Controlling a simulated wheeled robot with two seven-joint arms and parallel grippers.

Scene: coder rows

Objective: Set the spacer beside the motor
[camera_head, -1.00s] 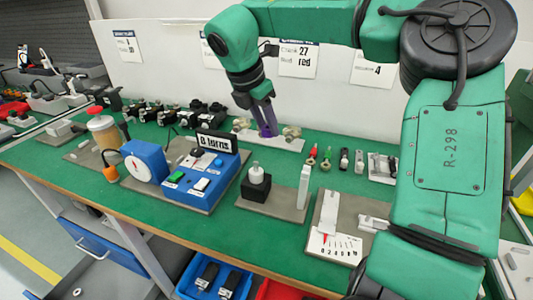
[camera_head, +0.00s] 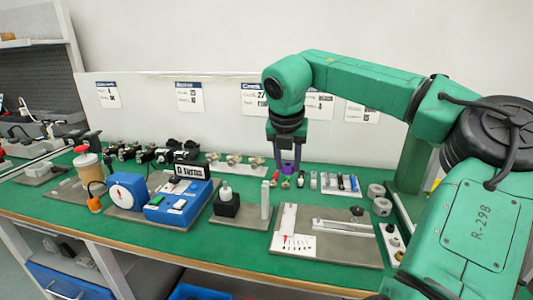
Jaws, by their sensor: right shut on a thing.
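My right gripper (camera_head: 287,168) has purple fingers pointing down at the back of the green bench, just above a row of small parts. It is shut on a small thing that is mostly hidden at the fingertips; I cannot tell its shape. I cannot tell for sure which part is the spacer; two grey rings (camera_head: 376,190) lie at the right. No part is clearly labelled as the motor; several black devices (camera_head: 148,154) stand in a row at the back left. A black block with a white top (camera_head: 227,207) stands mid-bench. My left gripper is not in view.
A blue box with buttons (camera_head: 178,204) and a blue dial unit (camera_head: 127,190) stand left of centre. A grey plate with a printed scale (camera_head: 335,254) lies in front right. A board with brass knobs (camera_head: 234,159) lies behind. The front strip of green bench is clear.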

